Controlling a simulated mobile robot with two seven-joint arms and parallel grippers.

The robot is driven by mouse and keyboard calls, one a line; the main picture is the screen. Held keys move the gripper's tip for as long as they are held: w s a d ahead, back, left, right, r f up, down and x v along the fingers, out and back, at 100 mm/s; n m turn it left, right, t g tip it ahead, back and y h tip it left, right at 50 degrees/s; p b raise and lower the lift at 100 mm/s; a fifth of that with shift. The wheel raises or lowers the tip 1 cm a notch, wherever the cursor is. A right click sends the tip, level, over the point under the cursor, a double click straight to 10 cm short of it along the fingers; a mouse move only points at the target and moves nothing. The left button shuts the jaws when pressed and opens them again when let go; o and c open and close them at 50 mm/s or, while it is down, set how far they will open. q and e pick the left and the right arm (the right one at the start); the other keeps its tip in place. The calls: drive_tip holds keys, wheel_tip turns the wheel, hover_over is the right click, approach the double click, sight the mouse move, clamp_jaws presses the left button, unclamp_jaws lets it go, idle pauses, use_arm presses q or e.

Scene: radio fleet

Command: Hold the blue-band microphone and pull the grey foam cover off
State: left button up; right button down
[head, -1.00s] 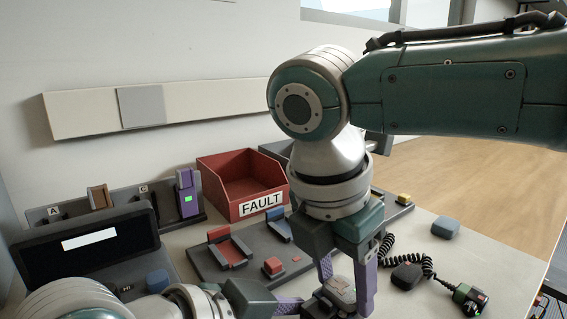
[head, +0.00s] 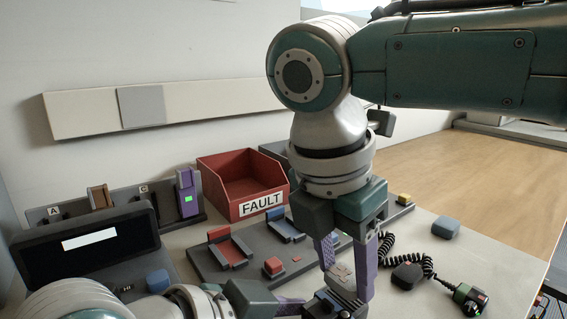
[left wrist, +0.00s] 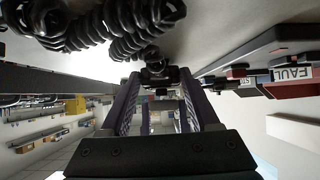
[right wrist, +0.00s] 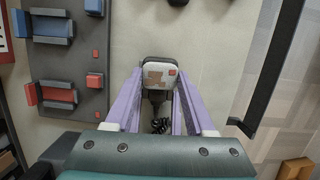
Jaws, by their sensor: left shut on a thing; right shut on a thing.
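My right gripper (head: 345,278) comes down from above and is shut on a pale grey cover with a tan patch (right wrist: 157,72). In the right wrist view the cover sits between the purple fingertips. A dark microphone body (head: 322,306) is just below it in the head view. My left gripper (left wrist: 157,84) comes in low from the left and is shut on that dark body, which shows end-on in the left wrist view (left wrist: 158,70). Its coiled cord (left wrist: 120,25) hangs near. The blue band is hidden. I cannot tell whether cover and body still touch.
A red FAULT bin (head: 236,205) stands behind. A grey board (head: 225,268) with red and blue cradles lies left of the right gripper. A dark screen (head: 88,243) stands left.

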drive_tip(key=shift+r, duration=0.1)
use_arm(q)
drive_tip(key=o, duration=1.1)
drive_tip(key=shift+o, duration=0.2)
